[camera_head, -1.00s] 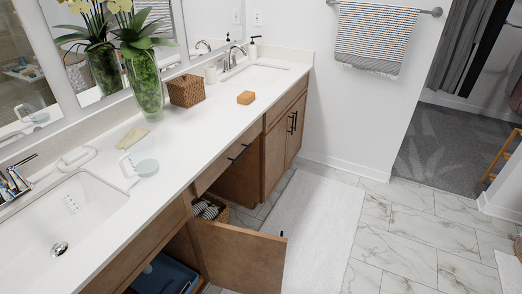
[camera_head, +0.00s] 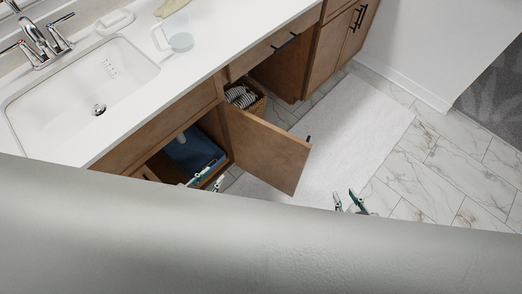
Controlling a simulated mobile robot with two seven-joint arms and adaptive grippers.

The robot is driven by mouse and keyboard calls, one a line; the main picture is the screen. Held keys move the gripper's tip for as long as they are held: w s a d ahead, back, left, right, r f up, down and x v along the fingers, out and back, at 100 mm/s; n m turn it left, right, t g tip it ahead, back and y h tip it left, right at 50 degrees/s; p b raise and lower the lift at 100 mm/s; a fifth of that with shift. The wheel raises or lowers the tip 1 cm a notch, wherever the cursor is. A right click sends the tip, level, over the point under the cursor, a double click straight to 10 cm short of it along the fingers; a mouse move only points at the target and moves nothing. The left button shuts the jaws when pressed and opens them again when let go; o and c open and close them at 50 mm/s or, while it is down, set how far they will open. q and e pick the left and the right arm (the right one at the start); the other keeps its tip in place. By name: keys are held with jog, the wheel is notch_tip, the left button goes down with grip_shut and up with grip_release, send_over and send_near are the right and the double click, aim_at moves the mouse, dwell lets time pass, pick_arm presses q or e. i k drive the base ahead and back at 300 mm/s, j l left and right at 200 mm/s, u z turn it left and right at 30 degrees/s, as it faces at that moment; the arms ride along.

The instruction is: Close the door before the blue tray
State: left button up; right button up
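The brown cabinet door (camera_head: 265,148) under the sink counter stands open, swung out over the floor, with a dark handle (camera_head: 308,139) near its free edge. The blue tray (camera_head: 194,152) lies inside the open cabinet, left of the door. My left gripper (camera_head: 207,181) is in front of the cabinet opening, left of the door, with its fingers apart and empty. My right gripper (camera_head: 348,203) is right of the door, over the white mat, with its fingers apart and empty. Neither appears to touch the door. Both arms are hidden below the fingers.
A pale grey surface (camera_head: 260,245) fills the bottom of the view. The white counter (camera_head: 200,62) with a sink (camera_head: 82,90) runs above the cabinet. A basket (camera_head: 247,97) stands behind the door. A white mat (camera_head: 345,135) and open marble floor (camera_head: 440,170) lie to the right.

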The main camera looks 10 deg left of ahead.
aim_at(278, 158)
jog(key=i+l+u, duration=0.25)
jog(key=l+u, duration=0.2)
jog(key=i+l+u, duration=0.2)
jog(key=l+u, duration=0.65)
jog(key=l, duration=0.25)
jog(key=l+u, duration=0.45)
jog(key=l, duration=0.2)
jog(key=k+l+u, duration=0.1)
jog(key=l+u, duration=0.35)
jog(key=l, duration=0.15)
jog(key=k+l+u, duration=0.15)
jog(key=l+u, duration=0.3)
jog(key=k+l+u, duration=0.1)
jog(key=k, duration=0.25)
jog(key=k+l+u, duration=0.1)
jog(key=k+l, duration=0.2)
jog(key=k+l+u, duration=0.2)
jog(key=k+l, duration=0.1)
jog(key=k, duration=0.05)
